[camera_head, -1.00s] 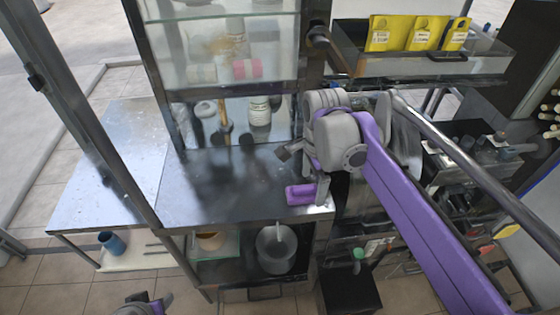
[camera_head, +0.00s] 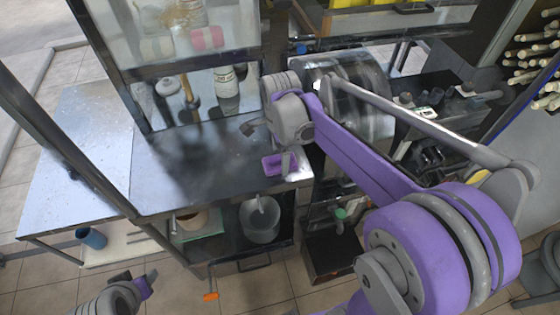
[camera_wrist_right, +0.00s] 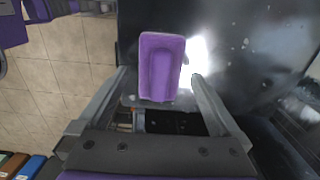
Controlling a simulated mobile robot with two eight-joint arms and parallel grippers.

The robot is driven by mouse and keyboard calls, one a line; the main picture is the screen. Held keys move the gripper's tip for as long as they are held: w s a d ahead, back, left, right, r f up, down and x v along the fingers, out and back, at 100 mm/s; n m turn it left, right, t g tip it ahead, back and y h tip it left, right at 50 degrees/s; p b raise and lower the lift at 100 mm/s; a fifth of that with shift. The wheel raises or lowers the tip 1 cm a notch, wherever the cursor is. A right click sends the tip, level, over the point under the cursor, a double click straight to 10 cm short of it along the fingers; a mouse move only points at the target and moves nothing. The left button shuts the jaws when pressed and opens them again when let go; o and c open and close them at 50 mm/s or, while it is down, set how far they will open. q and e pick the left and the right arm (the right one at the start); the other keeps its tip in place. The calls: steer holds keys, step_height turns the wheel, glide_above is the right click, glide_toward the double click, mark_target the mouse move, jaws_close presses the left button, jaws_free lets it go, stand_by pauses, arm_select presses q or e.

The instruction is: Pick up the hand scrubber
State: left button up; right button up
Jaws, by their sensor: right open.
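The hand scrubber (camera_head: 272,166) is a small purple block on the dark metal counter (camera_head: 180,180), near its front right corner. My right gripper (camera_head: 270,145) is at this corner, close to the scrubber, and partly covers it. In the right wrist view the scrubber (camera_wrist_right: 160,66) appears between the two grey fingers of the open right gripper (camera_wrist_right: 159,75), with gaps at both sides. I cannot tell the remaining height between them. My left gripper (camera_head: 142,286) is low at the bottom left, far from the scrubber, and its jaws are too unclear to read.
A glass-fronted cabinet (camera_head: 180,60) stands on the counter behind. A white bottle (camera_head: 226,88) stands at its base. A grey pot (camera_head: 260,218) sits on the shelf below the counter. A metal drum (camera_head: 355,105) is right of the gripper. The counter's left part is clear.

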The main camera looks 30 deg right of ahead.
mark_target(280, 157)
steer(key=shift+f, duration=0.75)
steer(key=c, duration=1.3)
steer(key=shift+r, duration=0.1)
steer(key=shift+c, duration=0.2)
step_height(280, 157, up, 10)
steer(key=shift+f, duration=0.1)
steer(key=o, duration=0.7)
steer(key=shift+c, duration=0.2)
steer(key=c, duration=0.5)
